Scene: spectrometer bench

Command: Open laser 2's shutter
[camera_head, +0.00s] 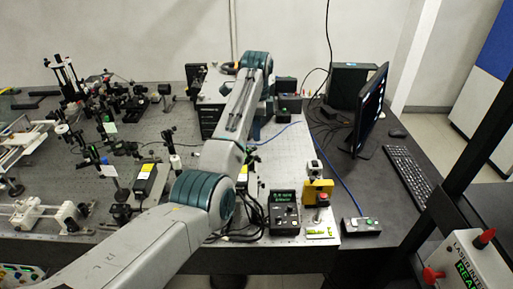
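My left arm comes in from the lower left and reaches across the bench to the back. Its wrist end is beside the black boxes there, and the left gripper (229,68) shows only as a small dark and orange part. Its fingers are too small and hidden to tell open from shut. A dark laser-like box (209,118) stands left of the forearm, partly covered by it. Two small dark boxes, a rear one (285,85) and a front one (289,104), stand right of the wrist. I cannot tell which part is laser 2's shutter. My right gripper is out of view.
Optics mounts (110,125) crowd the bench's left side. A controller with green display (284,211), a yellow box (317,191) and a button box (361,226) stand at the front right. A monitor (370,108), keyboard (410,178) and interlock box (470,262) are farther right.

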